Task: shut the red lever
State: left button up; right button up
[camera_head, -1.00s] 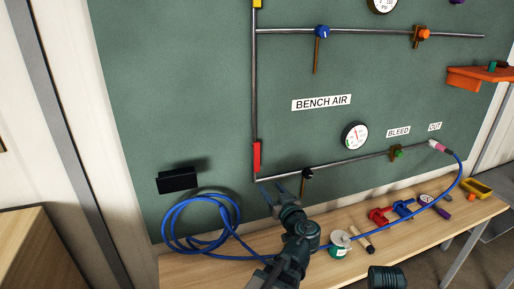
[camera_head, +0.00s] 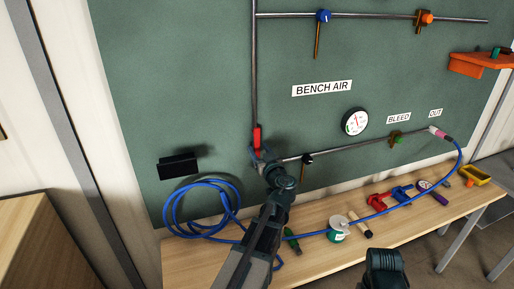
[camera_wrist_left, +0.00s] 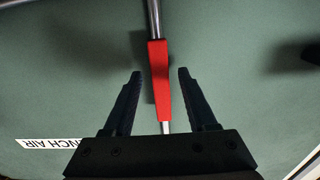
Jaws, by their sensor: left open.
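The red lever (camera_head: 257,139) lies along the vertical pipe on the green board, near the pipe's lower end. It also shows in the left wrist view (camera_wrist_left: 160,82), in line with the metal pipe. My left gripper (camera_head: 260,153) is at the lever's lower part in the head view. In the left wrist view its two dark fingers (camera_wrist_left: 160,73) are open, one on each side of the lever, with a gap on both sides. My right gripper (camera_head: 385,262) shows at the bottom of the head view as a dark end; its fingers cannot be made out.
A black-handled valve (camera_head: 307,158) sits on the lower pipe just right of my left gripper. A coiled blue hose (camera_head: 204,205) hangs below left, by a black bracket (camera_head: 178,166). The bench (camera_head: 330,257) below holds several tools and a green-labelled can (camera_head: 339,232).

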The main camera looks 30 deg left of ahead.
pick_arm(q)
jog(key=shift+x, duration=1.15)
grip_shut()
dwell(0.7)
